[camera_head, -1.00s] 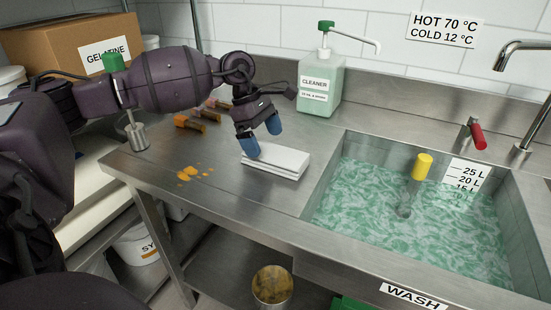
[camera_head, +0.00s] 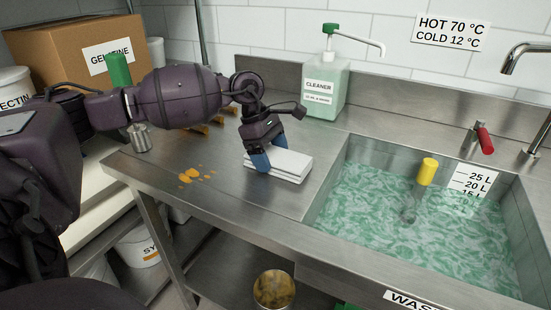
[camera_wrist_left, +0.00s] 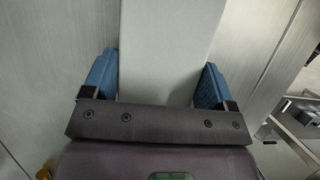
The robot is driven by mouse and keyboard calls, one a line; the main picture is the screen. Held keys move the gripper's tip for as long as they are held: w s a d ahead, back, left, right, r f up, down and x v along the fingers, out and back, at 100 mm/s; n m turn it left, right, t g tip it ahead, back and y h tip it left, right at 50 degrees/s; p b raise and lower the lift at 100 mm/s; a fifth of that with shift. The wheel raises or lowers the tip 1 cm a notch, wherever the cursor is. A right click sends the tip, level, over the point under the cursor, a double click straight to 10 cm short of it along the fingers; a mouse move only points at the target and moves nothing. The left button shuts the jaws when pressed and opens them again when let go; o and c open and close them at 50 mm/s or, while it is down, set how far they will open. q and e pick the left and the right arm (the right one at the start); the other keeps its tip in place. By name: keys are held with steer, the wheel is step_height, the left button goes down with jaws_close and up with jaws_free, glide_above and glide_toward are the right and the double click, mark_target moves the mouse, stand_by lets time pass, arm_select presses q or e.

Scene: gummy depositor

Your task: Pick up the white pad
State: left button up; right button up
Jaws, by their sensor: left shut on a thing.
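The white pad (camera_head: 290,166) is a flat, block-like piece on the steel counter, just left of the sink. My left gripper (camera_head: 269,153) points down over the pad's left part, with its blue fingers on either side of it, shut on it. In the left wrist view the pad (camera_wrist_left: 165,45) runs between the two blue fingers (camera_wrist_left: 158,78). The pad still appears to lie on the counter; I cannot see any gap under it. My right gripper is not in view.
The sink (camera_head: 325,218) with greenish water and a yellow-topped item (camera_head: 428,171) lies to the right. A cleaner bottle (camera_head: 324,84) stands behind the pad. Orange spots (camera_head: 189,175) mark the counter at left. Small brownish pieces (camera_head: 216,119) lie behind my arm.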

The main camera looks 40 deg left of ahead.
mark_target(271, 154)
arm_select(q)
steer(key=shift+r, duration=0.1)
step_height(271, 154, up, 20)
steer(key=p, duration=0.2)
stand_by(0.3)
steer(key=o, duration=0.3)
steer(key=shift+c, duration=1.1)
